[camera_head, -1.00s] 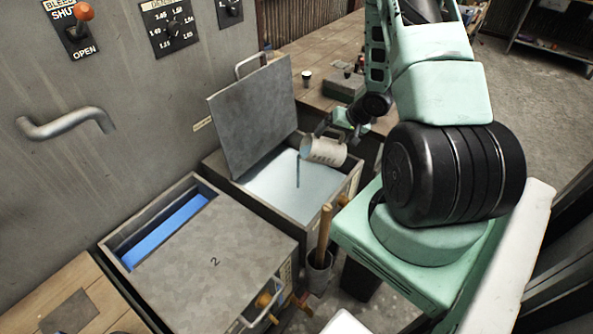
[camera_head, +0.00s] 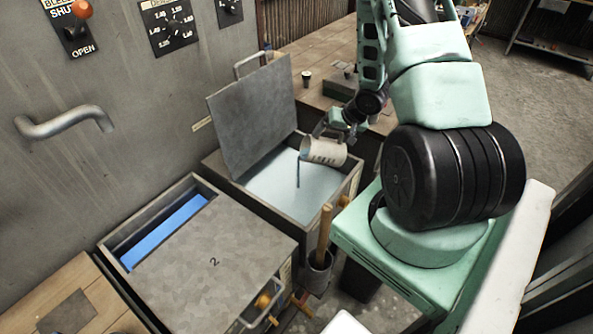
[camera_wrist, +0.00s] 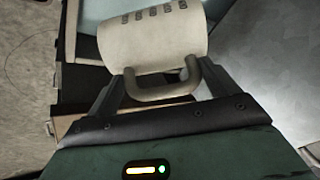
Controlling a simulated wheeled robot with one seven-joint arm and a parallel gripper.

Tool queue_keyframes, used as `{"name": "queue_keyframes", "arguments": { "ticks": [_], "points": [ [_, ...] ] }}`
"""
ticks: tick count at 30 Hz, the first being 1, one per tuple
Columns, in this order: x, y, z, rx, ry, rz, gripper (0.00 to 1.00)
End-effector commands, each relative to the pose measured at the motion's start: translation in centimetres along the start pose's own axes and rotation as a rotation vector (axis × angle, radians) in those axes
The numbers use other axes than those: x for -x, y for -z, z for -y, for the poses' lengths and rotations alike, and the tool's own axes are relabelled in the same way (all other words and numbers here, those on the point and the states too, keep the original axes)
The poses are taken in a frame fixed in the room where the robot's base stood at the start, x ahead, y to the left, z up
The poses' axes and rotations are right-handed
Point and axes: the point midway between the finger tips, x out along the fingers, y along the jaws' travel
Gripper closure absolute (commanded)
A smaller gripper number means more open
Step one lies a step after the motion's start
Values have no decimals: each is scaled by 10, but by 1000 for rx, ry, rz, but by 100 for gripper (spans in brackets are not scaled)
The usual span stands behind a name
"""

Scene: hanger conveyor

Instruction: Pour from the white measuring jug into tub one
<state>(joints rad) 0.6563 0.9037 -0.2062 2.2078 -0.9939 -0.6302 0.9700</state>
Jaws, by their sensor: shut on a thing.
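The white measuring jug (camera_head: 326,152) is tipped over the open tub (camera_head: 300,190) at the back, with its mouth to the left. A thin dark stream runs down from its mouth to the pale blue liquid in the tub. My gripper (camera_head: 325,131) is shut on the jug's handle; in the wrist view my gripper (camera_wrist: 162,85) has its fingers on both sides of the handle, and the jug (camera_wrist: 155,42) fills the top middle. The tub's number is not visible. The jug's inside is hidden.
The tub's grey lid (camera_head: 253,115) stands raised at its left. A second tub (camera_head: 215,262), marked 2, is mostly covered, with a blue strip showing. A wooden-handled tool (camera_head: 324,232) stands in a small pot in front. A wooden table (camera_head: 300,50) lies behind.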

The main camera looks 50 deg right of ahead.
Motion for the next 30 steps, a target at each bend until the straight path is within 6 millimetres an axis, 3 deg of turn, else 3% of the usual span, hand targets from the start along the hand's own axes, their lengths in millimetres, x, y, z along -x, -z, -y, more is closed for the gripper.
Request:
{"name": "queue_keyframes", "arguments": {
  "ticks": [30],
  "points": [
    [-3,-2,6,28,-63,0,60]
  ]
}}
